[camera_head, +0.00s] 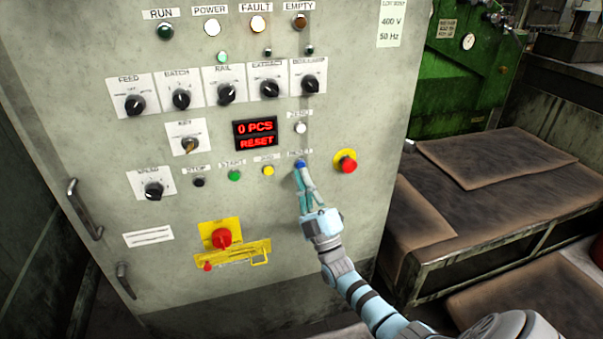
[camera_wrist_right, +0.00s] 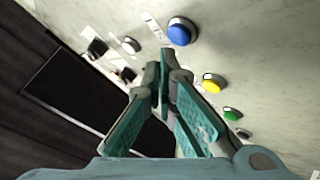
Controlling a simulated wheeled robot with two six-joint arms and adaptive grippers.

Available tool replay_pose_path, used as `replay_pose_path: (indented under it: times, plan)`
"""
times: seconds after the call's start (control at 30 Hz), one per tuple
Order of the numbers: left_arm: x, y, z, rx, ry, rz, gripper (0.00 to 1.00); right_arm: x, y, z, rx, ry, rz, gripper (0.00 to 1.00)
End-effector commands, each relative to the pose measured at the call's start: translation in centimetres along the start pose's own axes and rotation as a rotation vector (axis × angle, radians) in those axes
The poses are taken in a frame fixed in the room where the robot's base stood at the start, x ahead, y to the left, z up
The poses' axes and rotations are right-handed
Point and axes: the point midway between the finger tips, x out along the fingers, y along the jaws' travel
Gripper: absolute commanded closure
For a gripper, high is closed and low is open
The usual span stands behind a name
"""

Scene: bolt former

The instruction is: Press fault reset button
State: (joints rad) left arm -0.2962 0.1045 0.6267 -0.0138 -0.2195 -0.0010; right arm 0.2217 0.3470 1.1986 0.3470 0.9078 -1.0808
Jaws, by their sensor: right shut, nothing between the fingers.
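The blue reset button (camera_head: 299,164) is on the grey control panel, under a small label partly hard to read. My right gripper (camera_head: 302,178) is shut and empty, with its fingertips just below the blue button in the head view. The blue button (camera_wrist_right: 181,31) shows whole in the right wrist view, beyond and slightly right of the shut fingertips (camera_wrist_right: 163,60). I cannot tell whether the tips touch it. The red display (camera_head: 255,134) reads "0 PCS RESET". The fault lamp (camera_head: 258,24) looks bright. My left gripper is out of view.
A yellow button (camera_head: 268,171) and a green button (camera_head: 234,175) sit left of the blue one. A red emergency button (camera_head: 347,164) on a yellow plate is to its right, and a white button (camera_head: 300,128) is above. A red rotary switch (camera_head: 221,238) is lower down.

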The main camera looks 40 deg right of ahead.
Motion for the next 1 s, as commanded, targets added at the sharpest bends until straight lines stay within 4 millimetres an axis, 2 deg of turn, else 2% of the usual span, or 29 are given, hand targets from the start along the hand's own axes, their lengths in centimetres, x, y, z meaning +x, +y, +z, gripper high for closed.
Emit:
replay_pose_path:
  times: [1.0]
  plan:
    - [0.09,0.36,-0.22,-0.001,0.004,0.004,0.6,0.19,-0.04,0.07,0.001,0.0,0.001,1.0]
